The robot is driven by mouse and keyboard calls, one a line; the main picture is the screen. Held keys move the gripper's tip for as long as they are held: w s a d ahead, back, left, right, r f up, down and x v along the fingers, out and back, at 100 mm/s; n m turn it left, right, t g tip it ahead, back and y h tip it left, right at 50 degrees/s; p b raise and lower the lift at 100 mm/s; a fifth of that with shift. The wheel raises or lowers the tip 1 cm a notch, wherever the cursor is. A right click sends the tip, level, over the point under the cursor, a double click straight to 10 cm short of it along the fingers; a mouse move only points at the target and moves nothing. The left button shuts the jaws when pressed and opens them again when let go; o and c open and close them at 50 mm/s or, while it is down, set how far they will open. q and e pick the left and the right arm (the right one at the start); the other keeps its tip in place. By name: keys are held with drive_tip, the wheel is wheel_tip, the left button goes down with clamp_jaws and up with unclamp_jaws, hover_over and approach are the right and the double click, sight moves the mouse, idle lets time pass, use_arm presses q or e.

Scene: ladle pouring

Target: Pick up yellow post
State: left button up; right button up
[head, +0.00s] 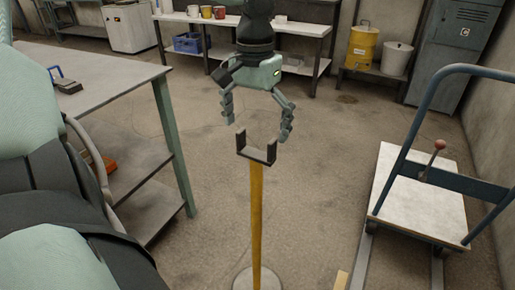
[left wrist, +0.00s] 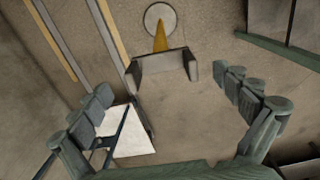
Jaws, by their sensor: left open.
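The yellow post (head: 256,220) stands upright on a round pale base (head: 243,280) on the floor. A dark U-shaped bracket (head: 257,154) sits on its top. My left gripper (head: 257,130) is open and empty, pointing down just above the bracket, its fingers spread to either side. In the left wrist view, the bracket (left wrist: 160,62) lies between and beyond the open fingers (left wrist: 162,80), with the yellow post (left wrist: 160,42) and its base (left wrist: 160,14) below. No contact shows. My right gripper is not in view.
A grey-topped workbench (head: 110,75) with green legs stands at left. A cart with a blue handle (head: 420,205) stands at right. At the back are a table with mugs (head: 300,27), a yellow container (head: 361,48) and a grey cabinet (head: 455,50). Open floor surrounds the post.

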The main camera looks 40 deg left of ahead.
sight(257, 150)
use_arm(q)
drive_tip(key=f, duration=0.4)
drive_tip(key=shift+w+a+f, duration=0.1)
drive_tip(key=shift+w+f, duration=0.05)
drive_tip(key=shift+w, duration=0.05)
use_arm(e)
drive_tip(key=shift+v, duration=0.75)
use_arm(q)
drive_tip(key=shift+c, duration=0.5)
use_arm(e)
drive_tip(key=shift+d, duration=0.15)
use_arm(q)
drive_tip(key=c, duration=1.7)
drive_tip(key=shift+w+r, duration=0.15)
drive_tip(key=shift+r, duration=0.05)
drive_tip(key=shift+c, duration=0.6)
